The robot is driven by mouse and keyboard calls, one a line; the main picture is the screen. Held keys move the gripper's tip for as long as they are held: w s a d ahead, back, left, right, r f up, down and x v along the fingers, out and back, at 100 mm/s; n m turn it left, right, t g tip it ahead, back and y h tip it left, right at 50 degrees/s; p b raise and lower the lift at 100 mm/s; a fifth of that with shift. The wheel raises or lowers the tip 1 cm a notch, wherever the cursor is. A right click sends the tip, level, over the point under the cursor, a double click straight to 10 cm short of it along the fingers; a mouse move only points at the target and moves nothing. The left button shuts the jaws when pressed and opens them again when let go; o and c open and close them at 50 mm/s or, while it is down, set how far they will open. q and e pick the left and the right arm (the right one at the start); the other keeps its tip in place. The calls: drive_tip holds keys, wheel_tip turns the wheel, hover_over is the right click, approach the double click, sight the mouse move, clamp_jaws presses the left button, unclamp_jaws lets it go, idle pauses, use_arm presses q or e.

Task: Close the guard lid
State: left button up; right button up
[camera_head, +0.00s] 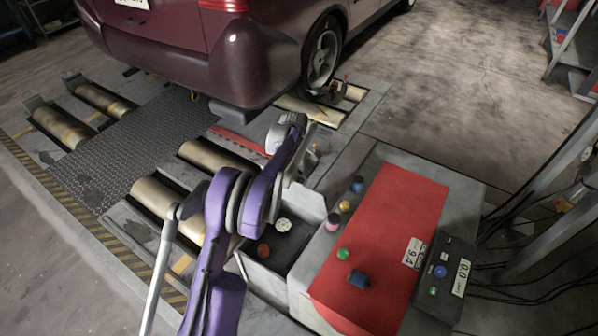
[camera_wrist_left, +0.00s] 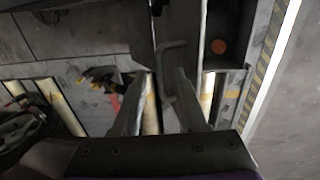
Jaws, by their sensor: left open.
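The guard lid is a pale grey panel (camera_head: 303,203) that stands raised at the open box (camera_head: 262,278) beside the red-topped console. In the left wrist view the lid (camera_wrist_left: 180,22) carries a bent bar handle (camera_wrist_left: 171,48). An orange-red disc (camera_head: 263,251) and a white round dial (camera_head: 283,225) show inside the box; the disc also shows in the wrist view (camera_wrist_left: 218,46). My left gripper (camera_wrist_left: 158,82) is open, its fingers on either side of the handle's lower end in the picture; contact cannot be told. In the head view the left gripper (camera_head: 291,172) is by the lid, partly hidden. My right gripper is not visible.
A red-topped console (camera_head: 392,215) with coloured knobs stands to the right of the box. A maroon car (camera_head: 200,45) is at the back, near the floor rollers (camera_head: 152,196). Cables lie at the far right. Clear floor (camera_head: 430,105) is behind the console.

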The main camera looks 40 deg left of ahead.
use_arm(q)
drive_tip(key=shift+f, duration=0.15)
clamp_jaws()
idle(1.4)
